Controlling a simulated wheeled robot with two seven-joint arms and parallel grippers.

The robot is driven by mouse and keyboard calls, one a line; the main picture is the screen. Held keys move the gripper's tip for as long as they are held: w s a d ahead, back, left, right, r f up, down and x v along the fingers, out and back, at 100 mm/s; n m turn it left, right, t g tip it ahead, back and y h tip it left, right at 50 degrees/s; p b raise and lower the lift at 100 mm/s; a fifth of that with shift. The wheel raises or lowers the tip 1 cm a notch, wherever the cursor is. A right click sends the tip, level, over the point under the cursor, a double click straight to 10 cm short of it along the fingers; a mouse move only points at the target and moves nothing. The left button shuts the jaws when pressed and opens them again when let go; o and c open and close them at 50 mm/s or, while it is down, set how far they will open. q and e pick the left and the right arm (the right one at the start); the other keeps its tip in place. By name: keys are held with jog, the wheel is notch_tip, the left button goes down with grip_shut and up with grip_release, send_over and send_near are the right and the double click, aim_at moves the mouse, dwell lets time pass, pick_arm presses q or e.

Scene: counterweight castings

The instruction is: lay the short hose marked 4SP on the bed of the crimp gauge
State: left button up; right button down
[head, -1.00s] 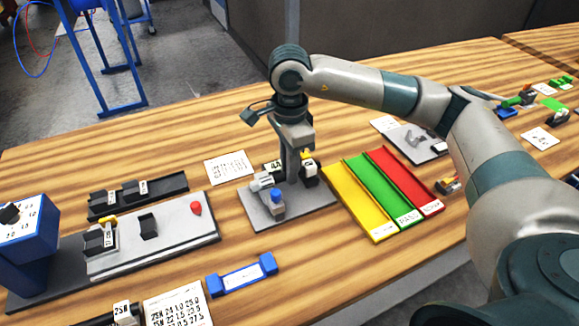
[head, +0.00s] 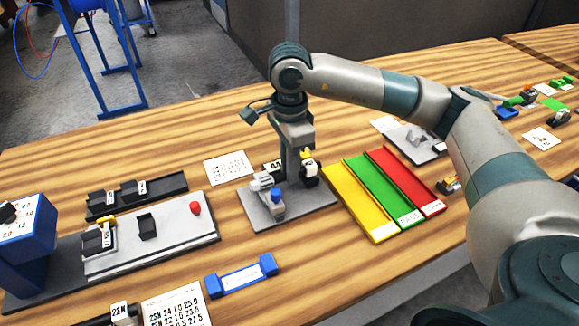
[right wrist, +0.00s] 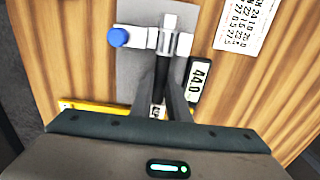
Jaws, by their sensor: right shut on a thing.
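The crimp gauge has a grey base plate (head: 318,195), a blue knob (head: 276,196) and a small display (head: 272,167), which reads 44.0 in the right wrist view (right wrist: 200,80). My right gripper (head: 291,172) points down over the gauge and is shut on a short dark hose. The hose's silver end (right wrist: 168,42) sits between the gauge's pale blocks in the right wrist view. A tagged dark end (head: 309,173) shows right of the fingers. I cannot read 4SP on it, nor tell whether the hose touches the bed. My left gripper is out of view.
Yellow, green (head: 378,190) and red lanes lie right of the gauge. A grey fixture with a red knob (head: 196,208), a blue-ended bar (head: 241,275), and a 2SN chart (head: 178,308) lie to the left and front. A printed card (head: 227,167) lies behind the gauge.

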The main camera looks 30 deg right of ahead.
jog(key=shift+b, duration=0.8)
dwell(0.9)
jog(key=shift+f+b, duration=0.3)
dwell(0.4)
jog(key=shift+s+d+f+b, duration=0.15)
jog(key=shift+s+f+b, duration=0.25)
jog(key=shift+b, duration=0.25)
jog(key=c, duration=1.7)
grip_release()
jog(key=shift+c, duration=0.2)
jog(key=shift+o, duration=0.6)
jog(key=shift+d+f, duration=0.1)
